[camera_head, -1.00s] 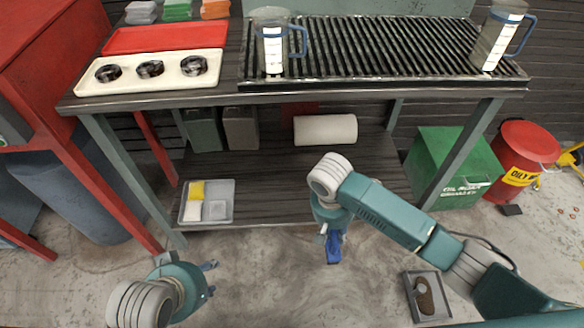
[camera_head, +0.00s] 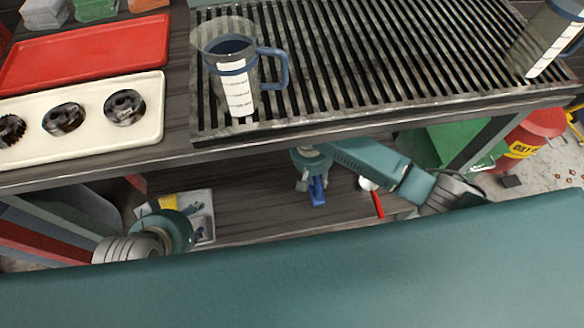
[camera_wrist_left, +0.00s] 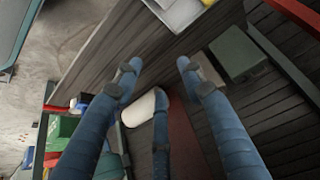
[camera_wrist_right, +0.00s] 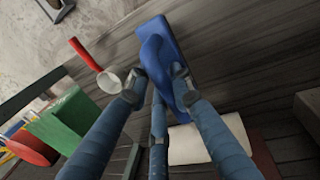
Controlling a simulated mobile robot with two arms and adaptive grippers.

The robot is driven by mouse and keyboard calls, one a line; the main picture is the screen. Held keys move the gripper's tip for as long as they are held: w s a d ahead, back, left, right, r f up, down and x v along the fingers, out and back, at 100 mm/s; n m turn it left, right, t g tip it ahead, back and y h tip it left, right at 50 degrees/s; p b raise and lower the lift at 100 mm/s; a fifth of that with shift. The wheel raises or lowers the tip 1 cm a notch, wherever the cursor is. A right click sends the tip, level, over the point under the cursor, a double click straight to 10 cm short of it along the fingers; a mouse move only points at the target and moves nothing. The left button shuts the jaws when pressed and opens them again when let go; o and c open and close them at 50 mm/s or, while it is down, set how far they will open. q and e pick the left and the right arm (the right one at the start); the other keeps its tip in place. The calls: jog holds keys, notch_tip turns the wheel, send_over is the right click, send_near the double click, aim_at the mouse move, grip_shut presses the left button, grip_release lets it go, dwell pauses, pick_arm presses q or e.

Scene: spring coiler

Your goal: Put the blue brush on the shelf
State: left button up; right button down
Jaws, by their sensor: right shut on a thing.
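The blue brush (camera_wrist_right: 160,45) is held by my right gripper (camera_wrist_right: 155,85). It also shows in the head view (camera_head: 317,191), hanging below the right gripper (camera_head: 306,172) over the lower shelf. The lower shelf (camera_head: 255,205) is dark wood under the bench top. In the right wrist view the brush is in front of the shelf boards (camera_wrist_right: 235,60); I cannot tell whether it touches them. My left gripper (camera_wrist_left: 155,75) is open and empty, with its fingers apart. In the head view it is by the grey tray at the left of the shelf.
A grey tray (camera_head: 207,230) with a yellow item sits on the shelf's left. A red-handled tool (camera_head: 377,204) shows right of the brush. A white roll (camera_wrist_right: 195,143) lies further back on the shelf. The bench top above holds a clear jug (camera_head: 238,80) on a slatted grate.

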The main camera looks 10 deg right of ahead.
notch_tip(320, 180, down, 4)
jog(key=shift+s+r+b, duration=0.1)
jog(key=shift+r+b, duration=0.15)
jog(key=shift+b, duration=0.5)
notch_tip(320, 180, down, 2)
jog(key=shift+f+b, duration=0.1)
jog(key=shift+b, duration=0.4)
jog(key=shift+f, duration=0.2)
notch_tip(320, 180, down, 3)
jog(key=shift+f+b, duration=0.1)
jog(key=shift+b, duration=0.8)
jog(key=shift+f, duration=0.1)
pick_arm(q)
jog(key=w+d+r+t+h, duration=0.1)
jog(key=w+d+r+t, duration=0.2)
jog(key=w+r+t, duration=0.3)
jog(key=w+d+r+t+h, duration=0.2)
jog(key=w+r+t, duration=0.4)
jog(key=r, duration=0.7)
jog(key=shift+w+d+r+m, duration=0.3)
jog(key=shift+w+d, duration=0.35)
jog(key=shift+w, duration=0.45)
pick_arm(e)
jog(key=shift+f, duration=0.15)
jog(key=c, duration=1.5)
grip_release()
jog(key=shift+c, duration=0.2)
